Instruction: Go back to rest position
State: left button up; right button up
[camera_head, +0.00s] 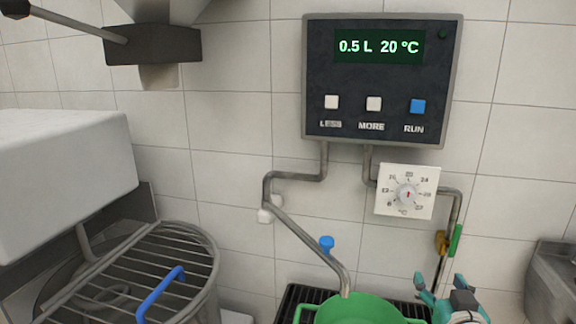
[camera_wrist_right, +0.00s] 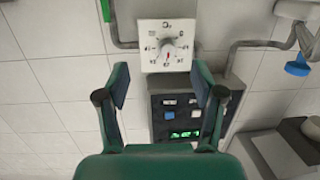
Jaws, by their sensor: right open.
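My right gripper (camera_head: 440,287) is at the lower right of the head view, its teal fingers apart and nothing between them. It is just right of the green bucket (camera_head: 357,309). In the right wrist view, the open fingers (camera_wrist_right: 162,88) frame the wall, with the dial plate (camera_wrist_right: 150,60) and the control panel (camera_wrist_right: 160,128) beyond, upside down. My left gripper is not in view.
The water panel (camera_head: 382,60) reads 0.5 L 20 °C above the temperature dial (camera_head: 407,192). A spout pipe (camera_head: 310,243) ends over the bucket, near a blue handle (camera_head: 327,244). A mixer guard (camera_head: 190,245) stands left; a steel basin (camera_head: 556,280) stands right.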

jog(key=s+a+f+n+g+y+p, duration=0.1)
jog(key=a+f+g+p, duration=0.1)
jog(key=f, duration=0.6)
jog(key=s+a+f+g+y+p, duration=0.1)
jog(key=s+a+f+g+p, duration=0.15)
jog(key=f, duration=0.45)
jog(key=s+a+f+n+g+y+p, duration=0.1)
jog(key=a+f+g, duration=0.15)
jog(key=f, duration=0.55)
jog(key=s+a+f+m+g+y+p, duration=0.1)
jog(key=s+a+f+g, duration=0.3)
jog(key=s, duration=0.6)
jog(key=s+a+f+m+g+y, duration=0.1)
jog(key=s+a+f+g, duration=0.3)
jog(key=s+f, duration=0.5)
jog(key=shift+s+a+m+g+y+p, duration=0.35)
jog(key=shift+a+y, duration=0.3)
jog(key=shift+y, duration=0.25)
jog(key=shift+f, duration=0.1)
